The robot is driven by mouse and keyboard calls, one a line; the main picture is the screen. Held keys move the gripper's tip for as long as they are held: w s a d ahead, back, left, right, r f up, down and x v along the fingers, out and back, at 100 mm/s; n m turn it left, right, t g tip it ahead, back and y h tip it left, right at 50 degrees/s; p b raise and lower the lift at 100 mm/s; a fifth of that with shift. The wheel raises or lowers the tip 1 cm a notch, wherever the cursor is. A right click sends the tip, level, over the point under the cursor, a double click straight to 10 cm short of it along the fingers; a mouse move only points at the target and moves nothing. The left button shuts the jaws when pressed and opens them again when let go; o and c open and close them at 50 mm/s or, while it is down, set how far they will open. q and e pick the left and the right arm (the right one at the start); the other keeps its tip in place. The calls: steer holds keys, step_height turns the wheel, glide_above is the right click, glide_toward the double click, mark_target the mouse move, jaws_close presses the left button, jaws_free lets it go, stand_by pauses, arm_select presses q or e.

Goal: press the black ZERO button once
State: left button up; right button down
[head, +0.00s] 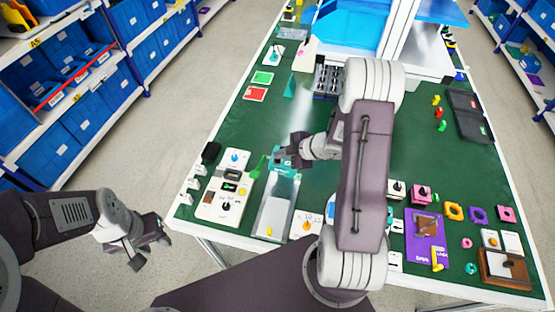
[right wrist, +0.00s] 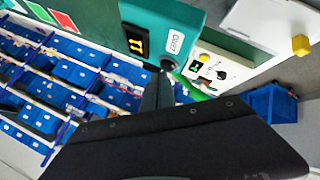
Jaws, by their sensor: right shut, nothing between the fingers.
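A teal device with a yellow-digit display (right wrist: 134,42) stands at the top of the right wrist view. It carries a white label (right wrist: 177,42) and a dark round button (right wrist: 168,63), which looks like the ZERO button. The same teal device (head: 290,168) shows in the head view, partly covered by my right gripper. My right gripper (head: 281,157) is shut and empty. Its tips (right wrist: 160,82) are close to the dark button; I cannot tell whether they touch. My left gripper (head: 153,251) is open and empty, off the table's left front edge.
A white panel with knobs (head: 211,205) lies left of the device. A grey tray (head: 275,208) extends in front of it. A purple board (head: 413,250) and small coloured parts are at the right. Shelves with blue bins (head: 98,118) line the left. The green table's middle is partly clear.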

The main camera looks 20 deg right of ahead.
mark_target(280, 161)
steer(key=shift+f+b, duration=0.3)
steer(key=shift+f, duration=0.15)
stand_by(0.6)
steer(key=shift+r+p, duration=0.85)
step_height(280, 161, up, 5)
steer(key=p, duration=0.5)
steer(key=shift+r, duration=0.15)
